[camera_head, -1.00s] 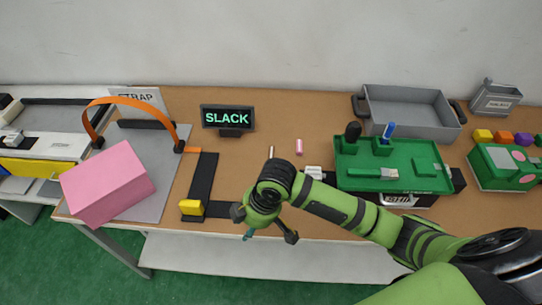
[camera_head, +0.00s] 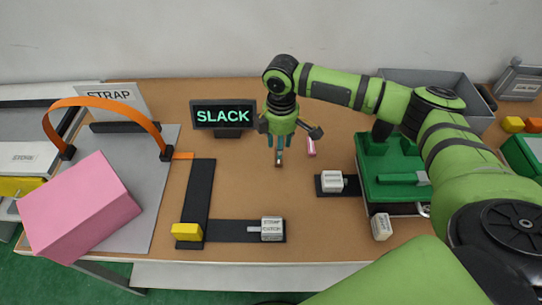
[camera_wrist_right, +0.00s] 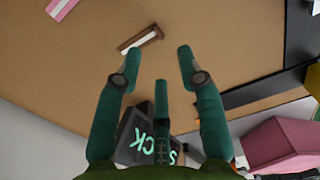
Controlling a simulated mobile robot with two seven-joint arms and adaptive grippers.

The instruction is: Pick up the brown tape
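The brown tape, a small brown strip with a white face, lies on the brown tabletop in the middle of the table (camera_head: 279,161). In the right wrist view the brown tape (camera_wrist_right: 141,39) lies beyond the fingertips, tilted, with nothing touching it. My right gripper (camera_head: 279,145) points down over the tape. In the right wrist view its fingers (camera_wrist_right: 160,70) are spread wide with nothing between them. My left gripper is not in view.
A small pink piece (camera_head: 311,147) lies right of the tape. The SLACK sign (camera_head: 224,116) stands behind and to the left. Black rails with a yellow block (camera_head: 187,232) lie front left. A green fixture (camera_head: 395,170) stands at the right, partly behind my arm.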

